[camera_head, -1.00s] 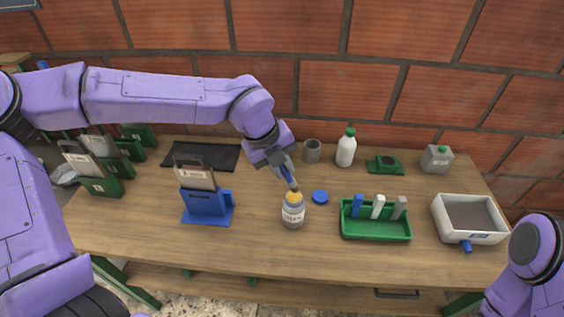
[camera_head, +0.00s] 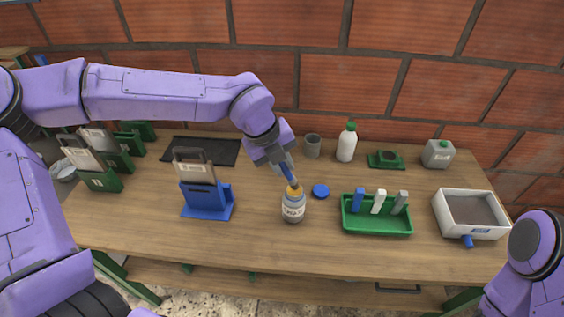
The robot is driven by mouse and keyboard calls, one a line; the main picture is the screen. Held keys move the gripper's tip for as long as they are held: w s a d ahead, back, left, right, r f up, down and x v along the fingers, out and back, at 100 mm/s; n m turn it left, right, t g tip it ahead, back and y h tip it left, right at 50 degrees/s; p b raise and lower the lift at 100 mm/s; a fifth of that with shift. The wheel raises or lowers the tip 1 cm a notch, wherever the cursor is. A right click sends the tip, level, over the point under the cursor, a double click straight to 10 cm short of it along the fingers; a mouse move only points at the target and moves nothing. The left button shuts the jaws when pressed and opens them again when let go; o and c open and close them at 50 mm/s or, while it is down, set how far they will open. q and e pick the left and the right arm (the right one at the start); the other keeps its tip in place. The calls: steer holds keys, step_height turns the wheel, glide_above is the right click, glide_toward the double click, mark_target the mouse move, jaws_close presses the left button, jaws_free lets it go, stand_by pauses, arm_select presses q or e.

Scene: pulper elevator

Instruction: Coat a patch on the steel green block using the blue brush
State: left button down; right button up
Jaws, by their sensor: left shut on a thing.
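My left gripper (camera_head: 277,159) is shut on the blue brush (camera_head: 288,173), which slants down to the right. The brush's tip is at the mouth of a small labelled jar (camera_head: 293,206) with yellowish contents at its top; how deep the bristles go is hidden. Several green blocks (camera_head: 101,181) stand at the left, holding upright pale plates with dark handles; I cannot tell which one is the steel green block. A similar plate (camera_head: 194,173) stands in a blue stand (camera_head: 208,202) left of the jar. My right gripper is out of view.
A blue lid (camera_head: 320,191) lies right of the jar. A green tray (camera_head: 376,224) holds blue, white and grey sticks. A white bin (camera_head: 471,231) stands at the right. A white bottle (camera_head: 346,146), grey cup (camera_head: 312,147) and grey can (camera_head: 438,154) stand behind. A dark mat (camera_head: 201,151) lies back left.

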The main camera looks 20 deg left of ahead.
arm_select(q)
steer(key=shift+s+f+b, duration=0.1)
steer(key=shift+f+b, duration=0.3)
steer(key=shift+f, duration=0.2)
stand_by(1.1)
step_height(320, 180, up, 7)
steer(key=p, duration=0.5)
steer(key=shift+r+p, duration=0.1)
steer(key=shift+p, duration=0.25)
stand_by(0.5)
